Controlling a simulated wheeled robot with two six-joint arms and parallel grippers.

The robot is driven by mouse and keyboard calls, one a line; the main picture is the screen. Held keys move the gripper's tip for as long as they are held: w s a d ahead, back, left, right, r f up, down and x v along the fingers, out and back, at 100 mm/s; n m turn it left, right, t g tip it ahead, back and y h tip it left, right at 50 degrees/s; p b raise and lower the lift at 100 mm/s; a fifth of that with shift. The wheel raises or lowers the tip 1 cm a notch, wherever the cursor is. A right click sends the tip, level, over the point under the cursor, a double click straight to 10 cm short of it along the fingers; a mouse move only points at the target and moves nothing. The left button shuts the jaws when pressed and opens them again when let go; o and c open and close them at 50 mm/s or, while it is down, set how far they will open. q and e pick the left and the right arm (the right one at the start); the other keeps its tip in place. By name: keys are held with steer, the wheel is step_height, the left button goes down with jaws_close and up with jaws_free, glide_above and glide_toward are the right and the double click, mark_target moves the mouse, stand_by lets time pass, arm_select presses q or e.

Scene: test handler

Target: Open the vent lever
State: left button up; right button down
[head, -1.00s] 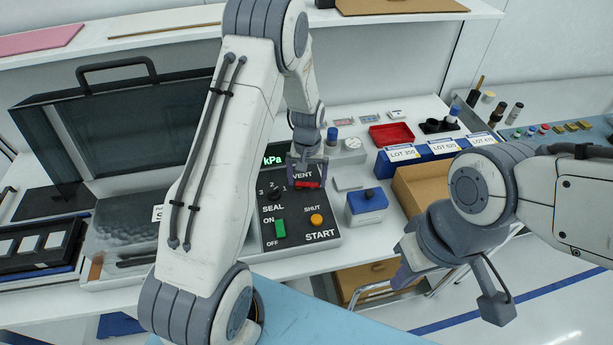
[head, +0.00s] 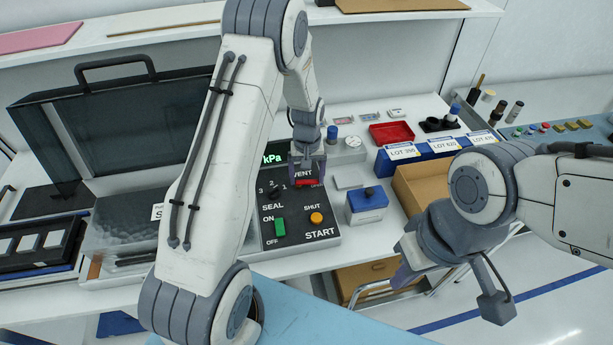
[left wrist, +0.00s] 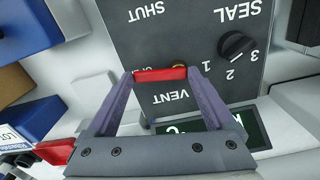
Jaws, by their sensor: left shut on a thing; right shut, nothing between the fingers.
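The vent lever is a red bar (head: 307,183) on the dark control panel (head: 296,234), by the VENT label. My left gripper (head: 309,177) is shut on it from above. In the left wrist view the red lever (left wrist: 160,75) lies across between the two purple fingertips (left wrist: 161,79). A label behind the lever is mostly covered, with a brass-coloured round part beside it. SHUT is printed farther up in that view. My right gripper (head: 402,268) is shut and empty, away from the panel, low at the right.
The panel also carries a SEAL knob (left wrist: 235,46), a green switch (head: 280,228) and an orange START button (head: 316,218). A blue-topped box (head: 367,201) stands close at its right. An open case with a dark lid (head: 135,125) is at the left.

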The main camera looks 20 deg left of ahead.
mark_target(307, 181)
arm_select(q)
steer(key=o, duration=1.1)
steer(key=shift+r, duration=0.15)
step_height(307, 181, up, 10)
steer(key=shift+a+r+b, duration=0.1)
steer(key=shift+r+b, duration=0.05)
steer(key=shift+b, duration=1.05)
